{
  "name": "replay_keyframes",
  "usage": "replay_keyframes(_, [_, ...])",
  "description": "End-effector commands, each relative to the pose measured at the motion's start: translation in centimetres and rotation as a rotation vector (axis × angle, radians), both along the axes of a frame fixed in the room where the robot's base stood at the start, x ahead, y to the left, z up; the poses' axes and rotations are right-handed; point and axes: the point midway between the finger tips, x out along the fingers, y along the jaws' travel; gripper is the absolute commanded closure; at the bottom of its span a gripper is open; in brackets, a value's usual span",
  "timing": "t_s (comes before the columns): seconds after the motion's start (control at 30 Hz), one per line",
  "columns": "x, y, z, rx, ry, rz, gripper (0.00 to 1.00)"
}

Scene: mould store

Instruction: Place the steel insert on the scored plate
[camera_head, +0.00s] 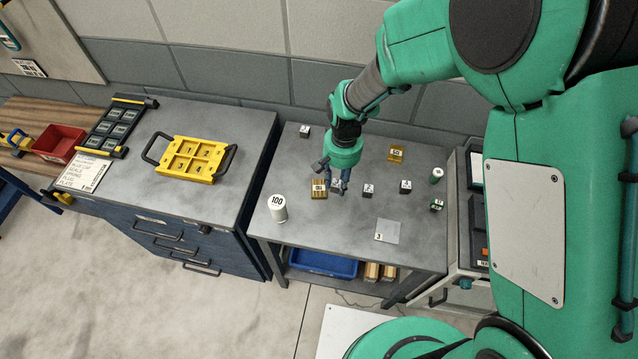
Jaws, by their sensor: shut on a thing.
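My gripper (340,188) points down over the middle table and is shut on a small grey block (336,184) with a pale label. It looks like a steel insert, mostly hidden by the fingers. I cannot tell whether it touches the table top. A flat, light grey square plate (391,229) marked 3 lies near the table's front right. It looks like the scored plate; its scoring is too small to make out. My gripper is behind and left of the plate, apart from it.
A brass-coloured block (319,193) stands close left of my gripper; another (396,151) is behind right. Small dark labelled blocks (368,192) (405,188) stand to the right. A white cylinder marked 100 (278,211) is front left. The table (325,236) is clear left of the plate.

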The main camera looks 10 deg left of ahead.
Motion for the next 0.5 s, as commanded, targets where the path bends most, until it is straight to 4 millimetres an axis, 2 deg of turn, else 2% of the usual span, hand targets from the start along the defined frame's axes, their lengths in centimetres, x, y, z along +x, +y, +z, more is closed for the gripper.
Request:
replay_keyframes(0.03, [-2.0,-0.3,0.3,0.0,-0.001,0.011,1.0])
replay_keyframes(0.2, [-6.9,-1.3,0.0,0.003,-0.012,0.037,1.0])
replay_keyframes(0.33, [-9.4,-1.9,-0.3,0.004,-0.017,0.051,1.0])
replay_keyframes(0.5, [-10.8,-2.4,-0.4,0.006,-0.022,0.056,1.0])
